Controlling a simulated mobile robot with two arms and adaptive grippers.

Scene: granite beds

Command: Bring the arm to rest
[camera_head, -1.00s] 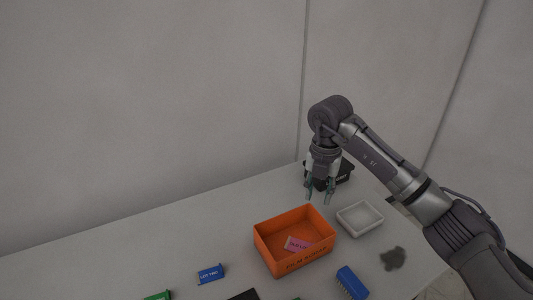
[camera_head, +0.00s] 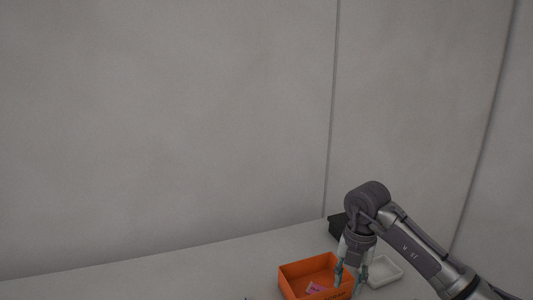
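My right arm comes in from the lower right. Its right gripper (camera_head: 348,279) points down, with its two fingertips apart and nothing seen between them. In the view it overlaps the right side of an orange box (camera_head: 296,273); I cannot tell how high above the table it is. A pink labelled item (camera_head: 315,287) lies inside the box. My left gripper is not in view.
A small white tray (camera_head: 387,272) stands right of the orange box, partly behind the gripper. A black object (camera_head: 336,229) stands behind the arm near the wall. The grey table (camera_head: 170,272) is clear at the left. A wall (camera_head: 160,120) rises behind it.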

